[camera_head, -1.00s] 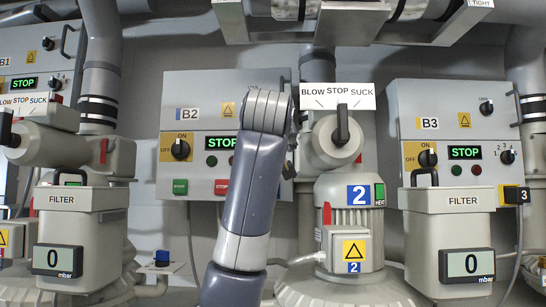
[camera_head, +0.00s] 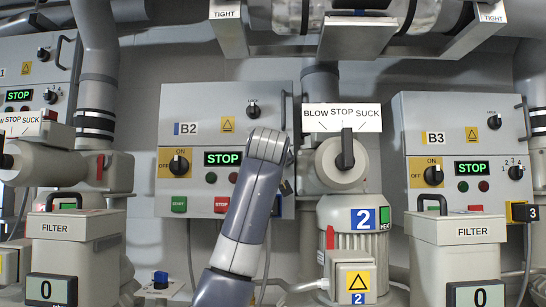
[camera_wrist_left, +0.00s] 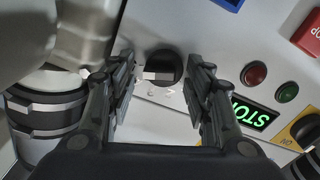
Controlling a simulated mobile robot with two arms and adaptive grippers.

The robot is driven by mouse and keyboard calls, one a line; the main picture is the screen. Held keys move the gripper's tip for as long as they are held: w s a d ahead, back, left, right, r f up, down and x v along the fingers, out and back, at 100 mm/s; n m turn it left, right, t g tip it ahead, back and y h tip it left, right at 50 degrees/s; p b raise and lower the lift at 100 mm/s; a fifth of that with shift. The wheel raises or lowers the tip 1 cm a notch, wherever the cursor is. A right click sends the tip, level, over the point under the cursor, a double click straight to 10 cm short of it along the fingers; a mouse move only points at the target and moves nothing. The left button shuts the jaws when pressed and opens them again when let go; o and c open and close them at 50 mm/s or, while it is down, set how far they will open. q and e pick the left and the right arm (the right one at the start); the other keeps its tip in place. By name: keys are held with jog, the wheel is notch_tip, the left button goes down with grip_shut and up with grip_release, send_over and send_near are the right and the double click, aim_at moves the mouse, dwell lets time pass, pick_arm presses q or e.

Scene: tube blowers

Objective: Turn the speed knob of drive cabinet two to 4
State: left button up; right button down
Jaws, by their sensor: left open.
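Drive cabinet two (camera_head: 215,104) is the grey box marked B2, with a lit green STOP display (camera_head: 223,158). My left arm covers its right side in the head view and hides the speed knob there. The left wrist view, roughly upside down, shows the round black speed knob (camera_wrist_left: 164,63) with a white pointer bar. My left gripper (camera_wrist_left: 160,74) is open, one finger on each side of the knob. I cannot tell whether the fingers touch it. A faint numeral shows by the knob, but the setting is unreadable. My right gripper is not in view.
The B2 ON/OFF switch (camera_head: 179,164) and its green (camera_head: 179,204) and red (camera_head: 222,204) buttons are left of my arm. The valve lever (camera_head: 346,150) under the BLOW STOP SUCK sign and blower 2 (camera_head: 340,215) stand close on the right. Cabinet B3 (camera_head: 470,110) is further right.

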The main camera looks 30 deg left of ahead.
pick_arm(q)
jog(key=shift+a, duration=0.1)
jog(key=c, duration=0.9)
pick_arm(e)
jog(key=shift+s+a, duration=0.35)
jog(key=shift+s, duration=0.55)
